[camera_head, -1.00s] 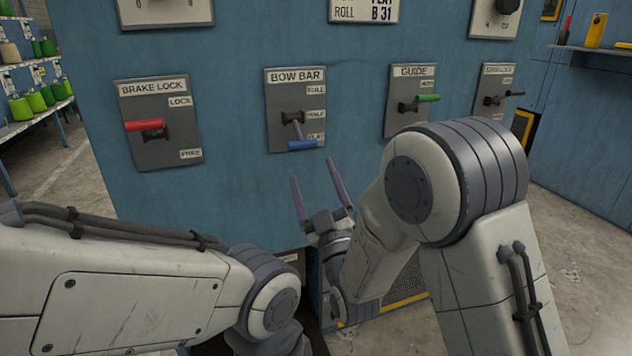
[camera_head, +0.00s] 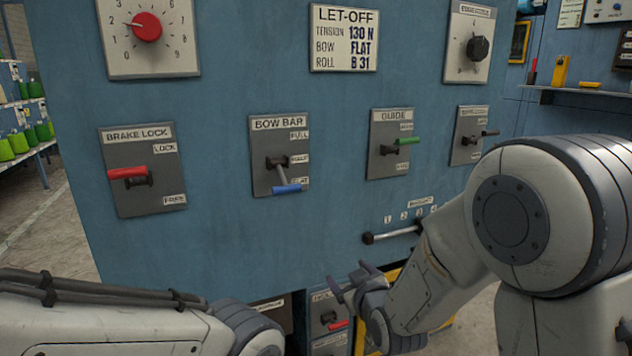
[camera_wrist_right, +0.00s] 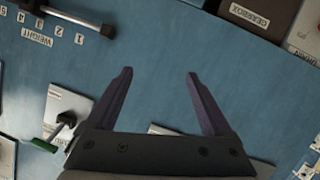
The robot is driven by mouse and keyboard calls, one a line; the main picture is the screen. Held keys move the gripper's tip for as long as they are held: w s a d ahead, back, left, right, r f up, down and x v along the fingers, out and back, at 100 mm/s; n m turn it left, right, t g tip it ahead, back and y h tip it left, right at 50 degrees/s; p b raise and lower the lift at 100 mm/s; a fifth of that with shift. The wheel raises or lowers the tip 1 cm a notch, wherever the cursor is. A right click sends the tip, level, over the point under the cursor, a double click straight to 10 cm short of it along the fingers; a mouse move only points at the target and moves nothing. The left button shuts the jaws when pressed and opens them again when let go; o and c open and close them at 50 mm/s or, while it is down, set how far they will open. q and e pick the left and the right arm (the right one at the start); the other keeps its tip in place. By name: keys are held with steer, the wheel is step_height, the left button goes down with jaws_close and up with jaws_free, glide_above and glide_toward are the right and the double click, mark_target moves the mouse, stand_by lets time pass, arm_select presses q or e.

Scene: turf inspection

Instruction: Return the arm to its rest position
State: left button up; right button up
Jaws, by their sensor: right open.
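My right gripper (camera_head: 352,279) is low in front of the blue machine panel (camera_head: 230,235), below the bow bar lever and left of the weight bar. In the right wrist view its two fingers (camera_wrist_right: 158,75) are spread with nothing between them. The bow bar lever (camera_head: 286,188) has a blue handle that points down by the FLAT label. My right arm (camera_head: 440,270) comes in from the right and is bent. My left arm (camera_head: 110,315) crosses the lower left; its gripper is out of the picture.
The guide lever (camera_head: 405,141) is green. A weight bar (camera_head: 392,234) sticks out right of my gripper. A lower box with a red lever (camera_head: 338,324) is just below it. Shelves (camera_head: 25,130) stand at far left.

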steer(key=s+d+f+m+g+h, duration=0.2)
steer(key=s+d+f+m+g, duration=0.25)
steer(key=s, duration=0.55)
steer(key=s+d+f+m+g+h, duration=0.15)
steer(key=s+d+f+g, duration=0.25)
steer(key=s+d+g, duration=0.4)
steer(key=s+a+r+n+g+y+p, duration=0.1)
steer(key=s+a+r+n+p, duration=0.1)
steer(key=s+a+r+n, duration=0.35)
steer(key=s+a+r+n+p, duration=0.1)
steer(key=s+a+r+n, duration=0.15)
steer(key=s+a, duration=0.65)
step_height(320, 180, up, 38)
steer(key=p, duration=3.8)
steer(key=shift+s+r+m, duration=0.2)
steer(key=shift+s+m, duration=0.2)
